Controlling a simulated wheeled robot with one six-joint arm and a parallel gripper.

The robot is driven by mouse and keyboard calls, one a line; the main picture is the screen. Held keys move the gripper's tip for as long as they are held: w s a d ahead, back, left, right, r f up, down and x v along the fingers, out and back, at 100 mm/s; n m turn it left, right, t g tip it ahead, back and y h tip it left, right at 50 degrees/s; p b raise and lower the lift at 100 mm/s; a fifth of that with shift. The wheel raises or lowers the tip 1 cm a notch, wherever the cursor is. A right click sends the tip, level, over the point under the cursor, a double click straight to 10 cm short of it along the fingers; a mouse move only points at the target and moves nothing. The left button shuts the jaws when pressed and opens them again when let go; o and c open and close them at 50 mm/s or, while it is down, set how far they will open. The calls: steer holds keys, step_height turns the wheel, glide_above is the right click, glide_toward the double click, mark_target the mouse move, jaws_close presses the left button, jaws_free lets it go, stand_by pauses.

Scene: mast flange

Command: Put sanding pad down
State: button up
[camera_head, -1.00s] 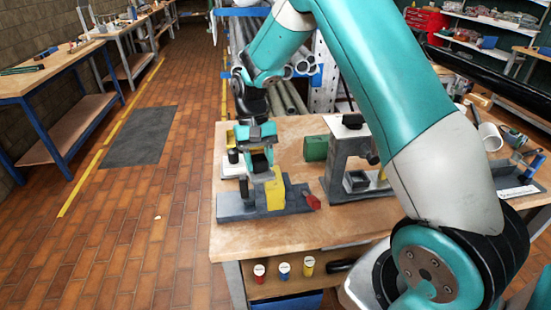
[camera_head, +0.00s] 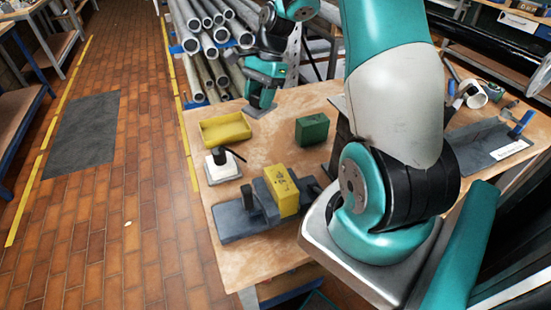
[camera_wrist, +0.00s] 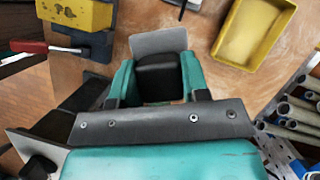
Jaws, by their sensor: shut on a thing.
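My gripper (camera_head: 260,100) is at the back edge of the workbench, beyond the yellow tray and left of the green box. In the wrist view its two teal fingers (camera_wrist: 157,82) are shut on the sanding pad, seen as a black block (camera_wrist: 158,75) with a flat grey plate (camera_wrist: 158,40) reaching past the fingertips. In the head view a pale edge of the pad (camera_head: 257,111) shows under the gripper. It looks close to the bench top (camera_head: 270,130); I cannot tell whether it touches.
A yellow tray (camera_head: 225,130) lies nearby, also in the wrist view (camera_wrist: 252,35). A white plate with a black knob (camera_head: 222,166), a grey vise (camera_head: 240,218) with a yellow block (camera_head: 283,190), and a green box (camera_head: 312,130) stand around. Pipes (camera_head: 208,40) are stacked behind.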

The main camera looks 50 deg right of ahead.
mark_target(274, 103)
steer(key=d+m, duration=0.1)
steer(key=s+d+m+t, duration=0.1)
steer(key=m, duration=0.1)
steer(key=s+d+r+m, duration=0.1)
steer(key=shift+d+t, duration=0.2)
steer(key=shift+t, duration=0.1)
steer(key=shift+s+d+f+m, duration=0.15)
steer(key=shift+s+d+m, duration=0.1)
steer(key=shift+m, duration=0.35)
step_height(274, 103, down, 20)
steer(key=p, duration=0.2)
steer(key=shift+r+p, duration=0.25)
steer(key=shift+p, duration=0.05)
steer(key=shift+f, duration=0.2)
steer(key=o, duration=0.9)
steer(key=shift+r, duration=0.1)
steer(key=shift+r, duration=0.1)
